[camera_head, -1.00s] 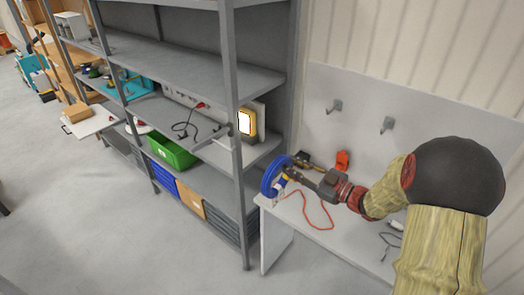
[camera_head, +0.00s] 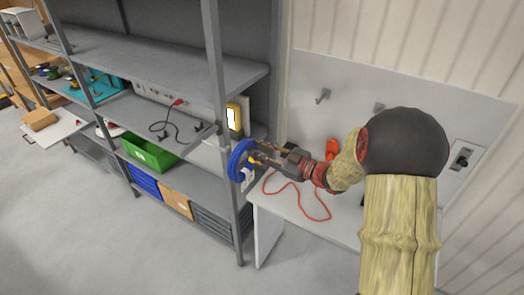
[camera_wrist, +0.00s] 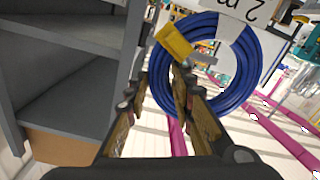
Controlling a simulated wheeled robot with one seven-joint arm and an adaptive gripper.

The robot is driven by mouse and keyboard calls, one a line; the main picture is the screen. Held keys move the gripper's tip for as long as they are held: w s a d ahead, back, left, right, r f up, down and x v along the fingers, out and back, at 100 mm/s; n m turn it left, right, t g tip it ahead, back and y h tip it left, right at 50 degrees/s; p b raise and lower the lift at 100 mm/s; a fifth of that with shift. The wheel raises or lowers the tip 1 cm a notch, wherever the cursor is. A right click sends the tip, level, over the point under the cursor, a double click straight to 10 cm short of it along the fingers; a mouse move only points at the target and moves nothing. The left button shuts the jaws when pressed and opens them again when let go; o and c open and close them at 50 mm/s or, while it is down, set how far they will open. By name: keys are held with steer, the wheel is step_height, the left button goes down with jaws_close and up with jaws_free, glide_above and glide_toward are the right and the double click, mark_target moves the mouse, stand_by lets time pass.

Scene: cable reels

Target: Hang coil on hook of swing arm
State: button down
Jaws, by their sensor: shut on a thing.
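The blue coil (camera_head: 240,160) is held at the end of my arm, in front of the shelf's front right post in the head view. My gripper (camera_head: 258,160) is shut on it. In the wrist view the coil (camera_wrist: 247,70) hangs beyond the fingers of my gripper (camera_wrist: 160,95), with a white "2 m" label and a yellow tag on it. The exact grip point is partly hidden. A thin grey bar (camera_head: 203,134) reaches out at the shelf post above the green bin; it may be the swing arm. I cannot make out its hook clearly.
The grey shelf (camera_head: 160,60) stands left of the coil, its post (camera_head: 216,80) close by. A green bin (camera_head: 148,153) is on it. A white bench (camera_head: 290,203) with an orange cable is at right. The wall panel bears hooks (camera_head: 323,96).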

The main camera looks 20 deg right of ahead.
steer(key=w+a+f+b, duration=0.2)
steer(key=w+a, duration=0.4)
steer(key=w, duration=0.2)
steer(key=shift+w+f, duration=0.15)
steer(key=shift+f, duration=0.2)
stand_by(0.8)
steer(key=c, duration=1.5)
jaws_free()
steer(key=shift+o, duration=0.8)
steer(key=shift+f, duration=0.1)
steer(key=o, duration=0.5)
